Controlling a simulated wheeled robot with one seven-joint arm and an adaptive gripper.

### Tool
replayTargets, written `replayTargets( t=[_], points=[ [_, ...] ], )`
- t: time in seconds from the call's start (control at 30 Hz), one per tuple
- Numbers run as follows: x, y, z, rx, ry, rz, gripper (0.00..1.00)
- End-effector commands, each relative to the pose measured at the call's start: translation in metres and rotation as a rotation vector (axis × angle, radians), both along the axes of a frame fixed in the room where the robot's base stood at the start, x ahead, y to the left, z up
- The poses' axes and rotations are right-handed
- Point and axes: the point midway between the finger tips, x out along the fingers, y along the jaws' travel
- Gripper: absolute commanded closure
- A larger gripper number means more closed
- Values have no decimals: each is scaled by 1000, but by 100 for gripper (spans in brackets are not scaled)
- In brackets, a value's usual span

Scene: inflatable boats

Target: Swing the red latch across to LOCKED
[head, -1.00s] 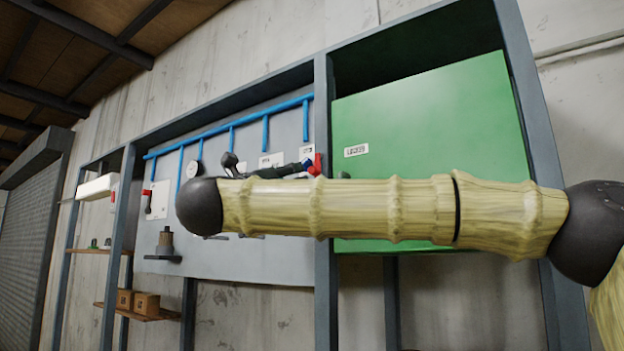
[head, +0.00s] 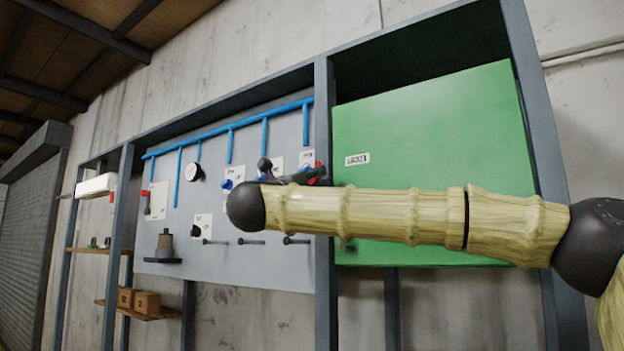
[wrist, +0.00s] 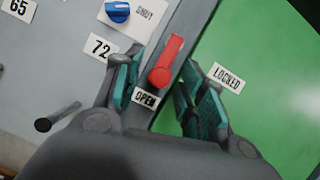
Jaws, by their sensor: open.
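The red latch (wrist: 166,61) shows in the wrist view on the grey post beside the green door (wrist: 270,85). Its round pivot end is low and its bar points up and slightly right. An OPEN label (wrist: 146,99) sits just below it and a LOCKED label (wrist: 227,77) is to its right on the green door. My gripper (wrist: 160,80) is open, with one teal-padded finger on each side of the latch. I cannot tell whether either finger touches it. In the head view my arm hides most of the gripper, and the latch shows only as a small red patch (head: 319,170).
A blue knob (wrist: 118,11) on a white plate and a 72 label (wrist: 100,47) are left of the latch. A dark peg (wrist: 57,117) sticks out lower left. In the head view, blue pipes (head: 230,128) run along the grey panel (head: 220,262).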

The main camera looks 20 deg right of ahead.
Motion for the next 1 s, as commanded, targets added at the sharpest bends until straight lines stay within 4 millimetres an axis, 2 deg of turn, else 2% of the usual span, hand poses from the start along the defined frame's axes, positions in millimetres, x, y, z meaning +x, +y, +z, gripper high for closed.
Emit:
replayTargets(
  t=[0.23,0.4,0.47,0.77,1.0],
  points=[
    [0,0,0,-1,1,0,59],
    [0,0,0,-1,1,0,90],
    [0,0,0,-1,1,1,100],
    [-1,-1,-1,-12,16,1,100],
    [-6,-4,-2,-77,98,1,100]
  ],
)
